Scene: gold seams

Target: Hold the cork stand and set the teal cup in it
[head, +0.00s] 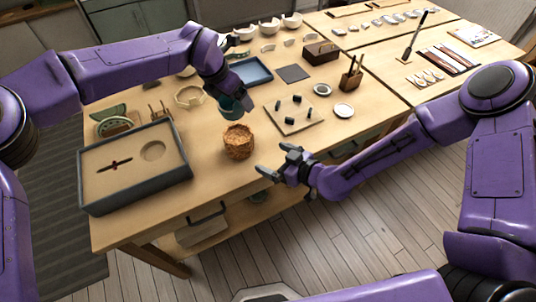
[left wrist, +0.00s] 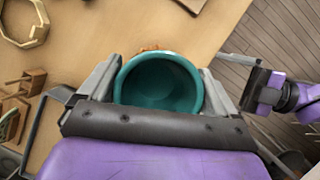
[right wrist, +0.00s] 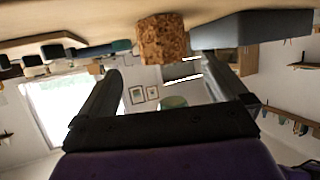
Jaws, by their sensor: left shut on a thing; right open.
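The cork stand (head: 239,143) is a rough brown cylinder standing on the wooden table near its front edge. The teal cup (head: 231,110) is above the table, just behind the stand in the head view. My left gripper (head: 227,96) is shut on the cup; in the left wrist view the cup (left wrist: 160,85) sits between both fingers, mouth facing the camera. Only a sliver of cork shows past its rim there. My right gripper (head: 275,160) is open and empty, to the right of the stand and apart from it. The right wrist view shows the stand (right wrist: 162,38) beyond the open fingers.
A grey-rimmed tray (head: 183,180) with a brush-like tool lies left of the stand. A board (head: 293,127) with small dark pegs lies to the right, near white dishes (head: 344,111). A wooden ring (head: 190,96) lies behind left. Bare tabletop surrounds the stand.

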